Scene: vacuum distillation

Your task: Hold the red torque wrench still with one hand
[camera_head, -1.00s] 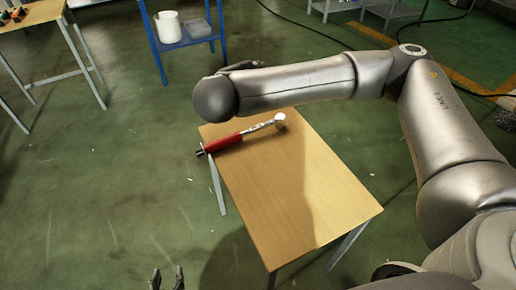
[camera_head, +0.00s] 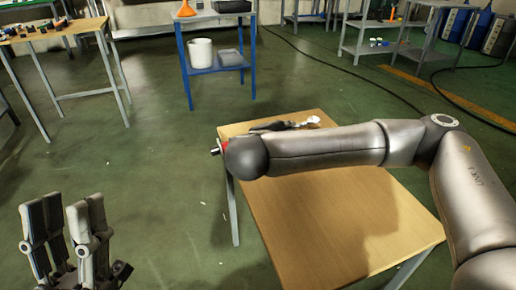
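The red torque wrench lies on the small wooden table (camera_head: 340,235), near its far edge. Its red handle (camera_head: 225,146) shows only at the left end, and its silver head (camera_head: 313,120) shows at the right. My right arm crosses in front and hides the middle of the wrench. The dark fingers of my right gripper (camera_head: 276,126) show just behind the arm's rounded end, at the wrench. Whether they are closed around it cannot be seen. My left gripper (camera_head: 66,208) is at the lower left, fingers pointing up, open and empty, apart from the table.
A blue shelf stand (camera_head: 219,69) at the back holds a white container (camera_head: 201,54) and an orange funnel (camera_head: 186,9). Another wooden table (camera_head: 60,30) stands at the far left. Black cables (camera_head: 370,83) lie on the green floor. Floor between the tables is clear.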

